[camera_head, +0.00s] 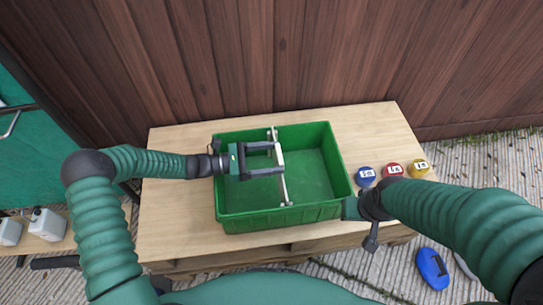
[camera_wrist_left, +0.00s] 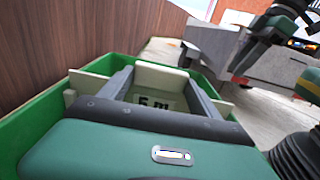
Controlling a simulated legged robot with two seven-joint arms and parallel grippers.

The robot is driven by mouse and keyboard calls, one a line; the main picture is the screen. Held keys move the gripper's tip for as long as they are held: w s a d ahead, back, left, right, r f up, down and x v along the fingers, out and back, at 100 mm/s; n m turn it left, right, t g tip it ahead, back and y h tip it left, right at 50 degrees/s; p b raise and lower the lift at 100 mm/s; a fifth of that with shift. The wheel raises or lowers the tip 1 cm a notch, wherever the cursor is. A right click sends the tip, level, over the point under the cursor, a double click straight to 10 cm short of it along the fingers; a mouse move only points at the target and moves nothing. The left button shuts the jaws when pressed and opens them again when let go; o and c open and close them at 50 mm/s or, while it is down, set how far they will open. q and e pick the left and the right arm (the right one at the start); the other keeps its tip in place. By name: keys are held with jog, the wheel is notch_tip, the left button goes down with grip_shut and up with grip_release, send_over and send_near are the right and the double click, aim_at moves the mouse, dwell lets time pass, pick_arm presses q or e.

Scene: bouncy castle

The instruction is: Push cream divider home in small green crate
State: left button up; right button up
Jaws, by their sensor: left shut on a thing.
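The green crate (camera_head: 232,216) sits on the wooden table. The cream divider (camera_head: 281,178) stands across the crate's inside, running from the back wall towards the front wall; its seating depth cannot be told. My left gripper (camera_head: 279,158) reaches in over the crate's left side, shut on the divider with its fingers set apart along it. In the left wrist view, the cream divider (camera_wrist_left: 158,78) shows between and beyond the two grey fingers, with part of the green crate (camera_wrist_left: 32,128) around it. My right gripper (camera_head: 358,220) is at the crate's front right corner, its jaws unclear.
Blue (camera_head: 366,176), red (camera_head: 393,171) and yellow (camera_head: 418,168) labelled round things sit right of the crate on the table (camera_head: 172,215). A wooden wall (camera_head: 260,55) stands behind. A blue object (camera_head: 432,268) lies on the ground at lower right. The table's left part is clear.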

pick_arm(q)
jog(key=shift+f, duration=0.45)
jog(key=o, duration=1.6)
